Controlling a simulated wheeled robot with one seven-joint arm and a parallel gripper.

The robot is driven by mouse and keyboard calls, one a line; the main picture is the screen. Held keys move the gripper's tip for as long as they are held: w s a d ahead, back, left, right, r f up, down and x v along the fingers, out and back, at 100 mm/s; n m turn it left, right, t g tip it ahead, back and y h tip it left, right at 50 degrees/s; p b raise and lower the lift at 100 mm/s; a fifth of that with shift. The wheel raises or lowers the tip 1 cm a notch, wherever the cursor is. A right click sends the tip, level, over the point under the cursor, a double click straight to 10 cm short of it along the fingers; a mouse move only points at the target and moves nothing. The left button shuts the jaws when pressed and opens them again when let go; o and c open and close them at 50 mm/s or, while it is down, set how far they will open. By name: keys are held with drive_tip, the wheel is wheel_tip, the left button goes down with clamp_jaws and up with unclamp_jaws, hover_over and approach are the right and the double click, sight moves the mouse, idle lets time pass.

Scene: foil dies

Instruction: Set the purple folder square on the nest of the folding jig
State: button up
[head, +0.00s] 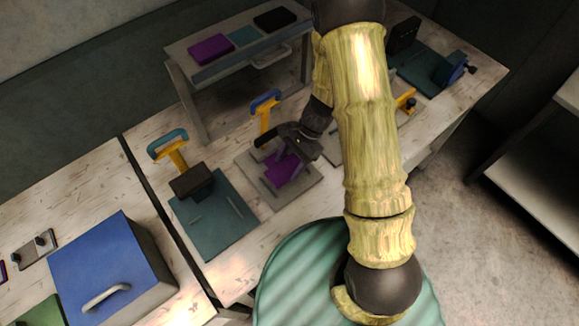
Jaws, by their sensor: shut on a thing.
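My gripper (291,144) is shut on a small purple folder (282,169) over the grey folding jig (299,191) in the middle of the bench. The folder lies over the middle of the jig plate, among its low grey rails, and looks turned a little. I cannot tell whether it touches the nest or hangs just above it. My gripper hides the folder's far part. An orange lever with a blue grip (265,103) stands up at the jig's back.
A teal press (215,228) with an orange lever stands close left of the jig. A raised shelf behind carries a purple block (211,49), a teal one (244,36) and a black one (275,19). A blue box (105,262) is at lower left. My arm covers the bench right of the jig.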

drive_tip(key=shift+f+b, duration=0.6)
drive_tip(key=shift+f, duration=0.65)
drive_tip(key=shift+f, duration=0.15)
drive_tip(key=o, duration=1.1)
drive_tip(key=shift+r, duration=0.2)
drive_tip(key=b+v, duration=0.1)
drive_tip(key=v, duration=1.1)
